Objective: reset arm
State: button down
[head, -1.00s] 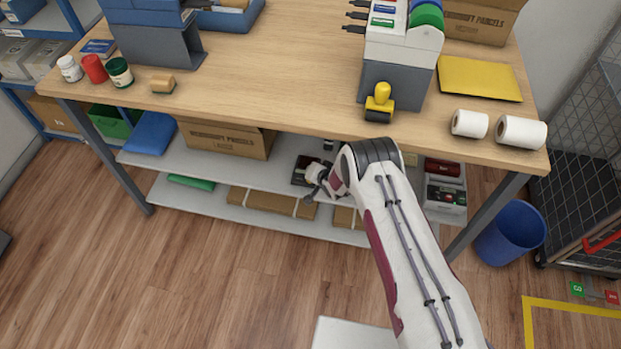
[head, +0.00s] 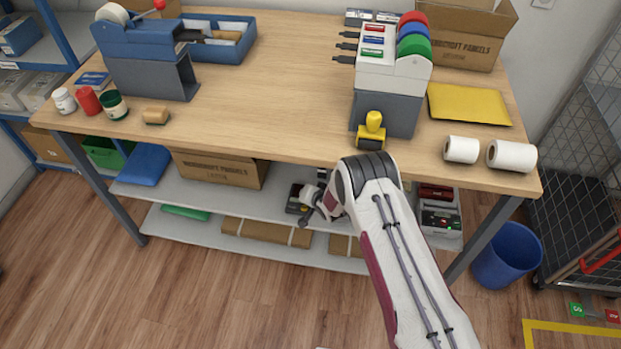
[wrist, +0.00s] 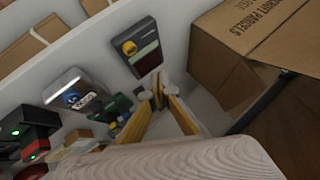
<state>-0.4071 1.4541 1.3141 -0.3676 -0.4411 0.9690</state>
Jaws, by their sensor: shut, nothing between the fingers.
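The task names no object, only my arm. In the head view my arm reaches forward from the bottom right, its elbow in front of the bench's front edge and its wrist low by the upper shelf. My gripper's fingers are not clear there. In the wrist view my gripper (wrist: 157,88) shows as two yellowish fingers that meet at the tips, shut and empty. Beyond them are a dark handheld device (wrist: 136,48) and a carton (wrist: 235,60). I cannot tell whether the fingers touch anything.
A blue bin (head: 507,255) is at right. Floor at left front is clear.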

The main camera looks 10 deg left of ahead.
dwell(0.3)
jog(key=shift+s+d+f+n, duration=0.15)
jog(key=shift+d+f+n, duration=0.05)
jog(key=shift+f+n, duration=0.1)
jog(key=s+d+f+n+g+h, duration=0.2)
jog(key=s+d+f+g+h, duration=0.15)
jog(key=s+d, duration=0.6)
jog(key=s+d+r+n+g+h, duration=0.1)
jog(key=s+d+r, duration=0.3)
jog(key=r, duration=0.7)
jog(key=s+d+r+g+h, duration=0.1)
jog(key=s+d+r, duration=0.3)
jog(key=r, duration=0.6)
jog(key=s+d+r+n+g+h, duration=0.15)
jog(key=s+d+r, duration=0.3)
jog(key=r, duration=0.65)
jog(key=s+d+r+m+t, duration=0.1)
jog(key=s+d+r, duration=0.2)
jog(key=s+r, duration=0.4)
jog(key=s+d+r+m+t+y, duration=0.1)
jog(key=s+d+r+t, duration=0.1)
jog(key=s+d+r, duration=0.2)
jog(key=s+d+r+m+t, duration=0.1)
jog(key=s+d+r+t, duration=0.1)
jog(key=s+r, duration=0.8)
jog(key=shift+s+d+r+y, duration=0.35)
jog(key=shift+d+r, duration=0.5)
jog(key=shift+r, duration=1.45)
